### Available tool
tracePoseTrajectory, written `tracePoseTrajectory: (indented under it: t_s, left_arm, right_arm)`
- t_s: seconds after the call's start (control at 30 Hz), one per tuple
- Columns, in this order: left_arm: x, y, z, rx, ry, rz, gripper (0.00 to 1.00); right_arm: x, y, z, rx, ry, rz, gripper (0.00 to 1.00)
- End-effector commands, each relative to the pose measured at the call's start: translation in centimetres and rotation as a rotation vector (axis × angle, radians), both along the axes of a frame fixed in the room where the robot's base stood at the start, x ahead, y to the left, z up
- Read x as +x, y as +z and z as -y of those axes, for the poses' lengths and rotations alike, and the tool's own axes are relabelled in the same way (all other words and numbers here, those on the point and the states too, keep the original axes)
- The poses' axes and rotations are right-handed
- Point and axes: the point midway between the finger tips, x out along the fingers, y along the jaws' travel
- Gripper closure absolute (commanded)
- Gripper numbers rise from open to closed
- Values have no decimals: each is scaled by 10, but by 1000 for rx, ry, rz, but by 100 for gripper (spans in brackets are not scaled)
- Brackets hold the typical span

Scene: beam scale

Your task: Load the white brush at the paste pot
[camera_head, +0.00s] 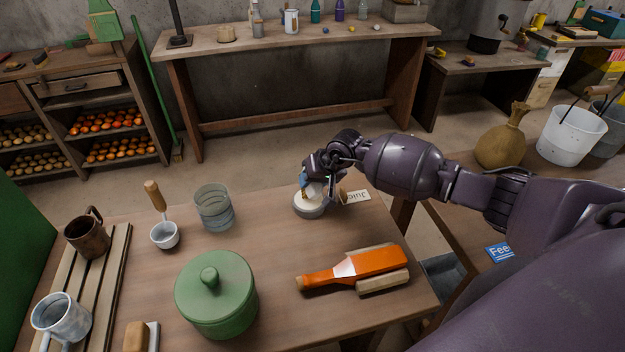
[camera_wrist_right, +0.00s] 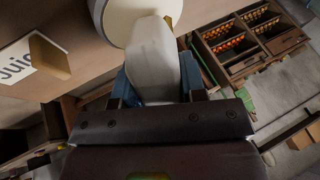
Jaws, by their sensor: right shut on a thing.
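My right gripper (camera_head: 309,182) is at the far edge of the table and is shut on the white brush (camera_wrist_right: 152,62). In the right wrist view the brush lies between the blue fingers (camera_wrist_right: 158,85), its far end at the paste pot. The paste pot (camera_head: 310,211) is a small round grey pot with a pale top, standing below the gripper. It also shows as a pale round shape in the right wrist view (camera_wrist_right: 117,16). The brush tip overlaps the pot; I cannot tell how deep it sits. My left gripper is not in view.
A glass jar (camera_head: 214,208), a small white ladle cup (camera_head: 164,235) and a slatted rack (camera_head: 95,285) are left.

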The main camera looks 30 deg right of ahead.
Motion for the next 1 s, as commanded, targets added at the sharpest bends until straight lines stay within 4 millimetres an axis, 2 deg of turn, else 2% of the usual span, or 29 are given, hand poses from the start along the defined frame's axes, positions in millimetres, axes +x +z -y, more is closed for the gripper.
tracePoseTrajectory:
  t_s: [0.53, 1.0]
  left_arm:
    - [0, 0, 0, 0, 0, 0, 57]
    - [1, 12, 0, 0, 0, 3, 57]
  right_arm:
    - [0, 1, 0, 0, 0, 0, 81]
    - [0, 30, 0, 0, 1, 1, 81]
